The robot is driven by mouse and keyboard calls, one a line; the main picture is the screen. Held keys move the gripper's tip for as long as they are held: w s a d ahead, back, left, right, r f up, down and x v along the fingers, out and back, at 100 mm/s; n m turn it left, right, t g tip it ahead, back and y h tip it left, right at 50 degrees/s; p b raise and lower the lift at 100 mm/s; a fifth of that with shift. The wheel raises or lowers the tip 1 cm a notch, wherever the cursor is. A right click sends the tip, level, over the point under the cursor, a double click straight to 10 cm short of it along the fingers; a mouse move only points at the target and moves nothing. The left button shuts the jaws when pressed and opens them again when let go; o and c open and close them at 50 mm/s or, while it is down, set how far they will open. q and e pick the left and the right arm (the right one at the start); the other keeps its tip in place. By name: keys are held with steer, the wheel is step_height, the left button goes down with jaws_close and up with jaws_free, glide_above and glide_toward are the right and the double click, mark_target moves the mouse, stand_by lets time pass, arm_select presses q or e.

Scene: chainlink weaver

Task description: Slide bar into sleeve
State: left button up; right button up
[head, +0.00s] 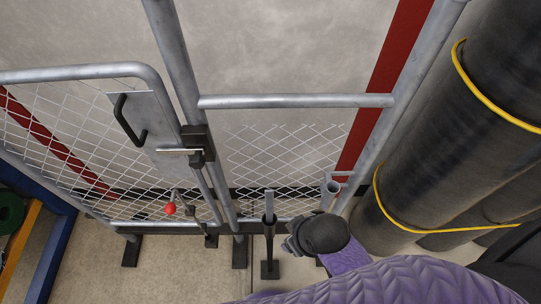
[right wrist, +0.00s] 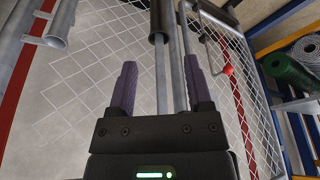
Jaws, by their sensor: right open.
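A slim grey bar (head: 269,202) with a black grip section stands roughly upright at a black foot in front of the mesh. A short, open-ended grey sleeve (head: 333,187) is fixed beside the right post. In the right wrist view, the sleeve (right wrist: 56,28) shows at the upper left. My right gripper (right wrist: 160,82) is open, its purple fingers apart on either side of the bar (right wrist: 160,80), whose black section (right wrist: 158,22) is above. Contact cannot be told. In the head view, my dark wrist hides much of this gripper. My left gripper is not in view.
A mesh gate (head: 75,125) with a black handle (head: 128,122) and a red ball knob (head: 169,209) stands at left. Dark rolls (head: 440,130) with yellow straps crowd the right. Grey posts frame the mesh. Green roll and blue rack stand at far left.

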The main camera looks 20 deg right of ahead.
steer(key=w+a+r+n+y+p, duration=0.25)
steer(key=a+r+n, duration=0.3)
steer(key=r, duration=0.45)
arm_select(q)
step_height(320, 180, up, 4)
arm_select(e)
step_height(320, 180, up, 2)
steer(key=n+g+h, duration=0.3)
steer(key=n+h, duration=0.1)
steer(key=n, duration=1)
glide_above(269, 191)
steer(key=shift+w+d+f, duration=0.1)
steer(key=shift+d+f, duration=0.05)
steer(key=shift+f, duration=0.15)
step_height(269, 191, down, 8)
steer(key=b, duration=0.8)
steer(key=shift+f, duration=0.5)
steer(key=shift+r, duration=0.1)
jaws_close()
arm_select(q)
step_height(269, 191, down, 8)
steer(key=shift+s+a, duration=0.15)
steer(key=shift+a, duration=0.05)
